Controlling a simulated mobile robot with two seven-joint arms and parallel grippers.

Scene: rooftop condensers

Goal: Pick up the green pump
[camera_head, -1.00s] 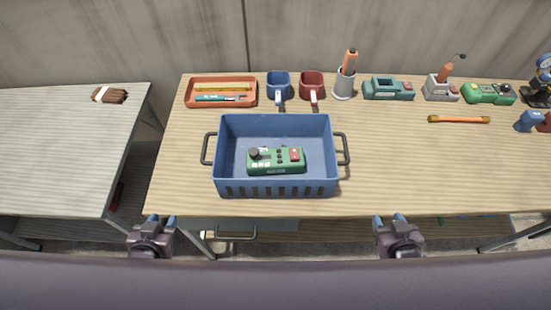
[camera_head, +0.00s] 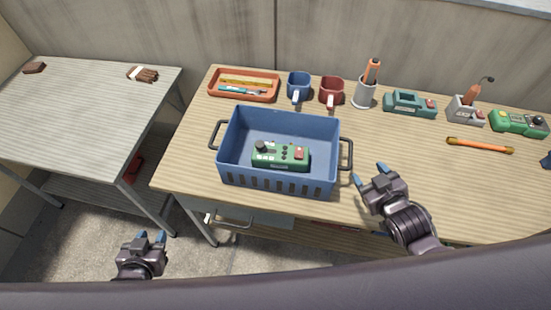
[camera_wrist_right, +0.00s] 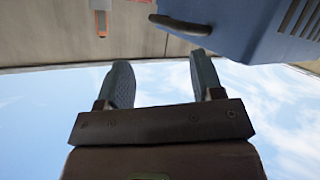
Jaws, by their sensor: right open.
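A green device with a dark round knob and a red patch (camera_head: 280,155) lies inside the blue crate (camera_head: 276,182). Another green device (camera_head: 519,122) stands at the right end of the table; I cannot tell from looks alone which is the pump. My right gripper (camera_head: 370,174) is open and empty, just right of the crate's right handle (camera_head: 347,154). In the right wrist view its fingers (camera_wrist_right: 164,84) are apart, with the crate (camera_wrist_right: 245,25) at upper right. My left gripper (camera_head: 151,238) is open and empty, low in front of the table's left part.
An orange bar (camera_head: 480,146) lies at right. A grey side table (camera_head: 80,115) stands left.

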